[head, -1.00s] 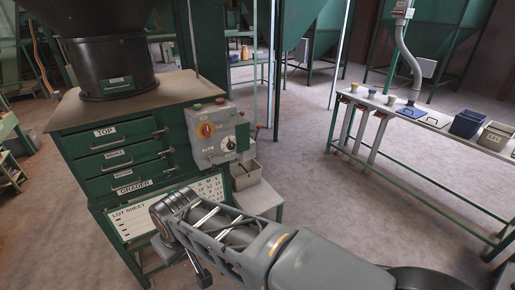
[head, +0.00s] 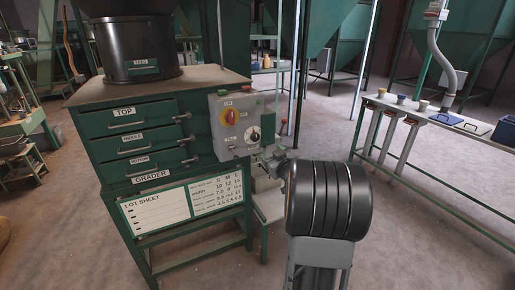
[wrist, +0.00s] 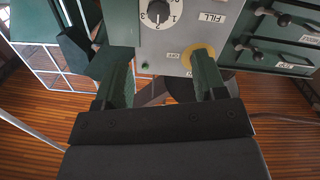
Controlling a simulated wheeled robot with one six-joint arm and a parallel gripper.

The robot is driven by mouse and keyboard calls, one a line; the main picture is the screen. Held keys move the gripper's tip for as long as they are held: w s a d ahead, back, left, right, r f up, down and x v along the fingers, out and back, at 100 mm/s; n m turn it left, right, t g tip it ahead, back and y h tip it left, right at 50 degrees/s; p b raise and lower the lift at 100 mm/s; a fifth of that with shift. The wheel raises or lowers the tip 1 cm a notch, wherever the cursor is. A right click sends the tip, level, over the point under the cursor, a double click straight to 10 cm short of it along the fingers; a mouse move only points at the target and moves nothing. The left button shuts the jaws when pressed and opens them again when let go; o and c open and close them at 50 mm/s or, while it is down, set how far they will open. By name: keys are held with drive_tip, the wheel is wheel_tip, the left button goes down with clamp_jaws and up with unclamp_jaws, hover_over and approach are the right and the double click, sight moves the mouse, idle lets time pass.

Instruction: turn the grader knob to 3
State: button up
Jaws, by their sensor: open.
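The green grader cabinet (head: 160,85) stands left of centre in the head view. Its grey control panel (head: 236,142) carries a black knob (head: 254,135) on a white dial. In the wrist view this knob (wrist: 157,11) is partly cut off by the top edge, with the numbers 1, 2 and 3 around it. Its white pointer mark looks to be near 2, but I cannot be sure. My gripper (wrist: 163,80) is open and empty, its fingers apart, close to the panel and off the knob. In the head view my arm partly hides it.
A red and yellow switch (head: 230,117) sits beside the knob on the panel. A lot sheet board (head: 185,204) hangs below the drawers. A long bench (head: 420,112) with cups and trays stands at the right.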

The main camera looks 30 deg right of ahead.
sight(256, 138)
drive_tip(key=shift+t, duration=0.3)
drive_tip(key=w+d, duration=0.1)
drive_tip(key=w, duration=0.3)
drive_tip(key=w+d, duration=0.1)
drive_tip(key=w, duration=0.8)
drive_tip(key=shift+w+d+f, duration=0.2)
drive_tip(key=shift+d+f, duration=0.15)
drive_tip(key=shift+d, duration=0.05)
drive_tip(key=c, duration=0.9)
drive_tip(key=shift+c, duration=0.2)
drive_tip(key=shift+r+p, duration=0.1)
drive_tip(key=shift+p, duration=0.4)
